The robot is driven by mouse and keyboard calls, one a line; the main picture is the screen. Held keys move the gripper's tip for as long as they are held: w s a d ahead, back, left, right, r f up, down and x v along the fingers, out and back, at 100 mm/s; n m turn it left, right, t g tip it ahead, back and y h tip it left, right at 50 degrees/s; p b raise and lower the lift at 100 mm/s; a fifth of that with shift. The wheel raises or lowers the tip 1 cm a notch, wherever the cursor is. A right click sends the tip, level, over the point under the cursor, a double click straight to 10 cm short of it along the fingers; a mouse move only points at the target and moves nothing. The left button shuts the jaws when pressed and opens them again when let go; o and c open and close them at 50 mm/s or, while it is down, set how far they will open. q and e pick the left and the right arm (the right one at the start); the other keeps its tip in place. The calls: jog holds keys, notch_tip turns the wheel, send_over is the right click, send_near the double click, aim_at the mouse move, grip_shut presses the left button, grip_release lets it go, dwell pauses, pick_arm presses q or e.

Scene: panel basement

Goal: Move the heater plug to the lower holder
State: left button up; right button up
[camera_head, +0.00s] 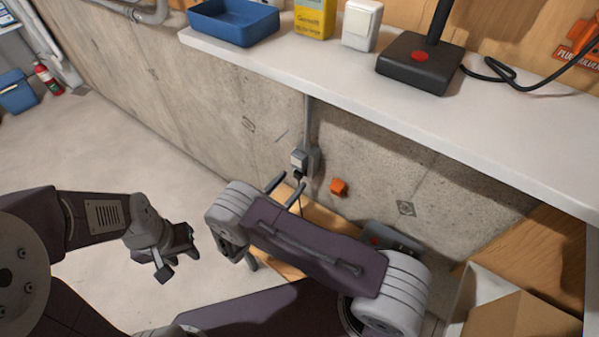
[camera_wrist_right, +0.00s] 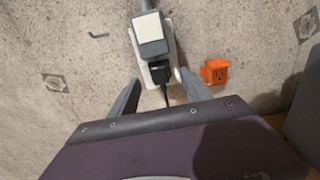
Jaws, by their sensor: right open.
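A pale grey outlet box (camera_head: 311,161) is fixed to the concrete wall below the white shelf. In the right wrist view a grey adapter with a pale face (camera_wrist_right: 150,34) sits in its upper part. A black plug (camera_wrist_right: 160,73) sits just below, its dark cord hanging down; this is probably the heater plug. An orange holder (camera_wrist_right: 215,71) is on the wall to the right and also shows in the head view (camera_head: 338,187). My right gripper (camera_head: 293,180) is open, its fingers apart on either side below the plug. My left gripper (camera_head: 181,264) is open and empty, away from the wall.
The white shelf (camera_head: 430,125) overhangs the wall, carrying a blue tray (camera_head: 233,22), a yellow box (camera_head: 314,18) and a black stand (camera_head: 420,62). A cardboard box (camera_head: 520,318) is at lower right.

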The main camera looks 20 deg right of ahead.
aim_at(296, 177)
jog(key=shift+x, duration=1.6)
grip_shut()
jog(key=shift+s, duration=0.1)
jog(key=shift+v, duration=2.95)
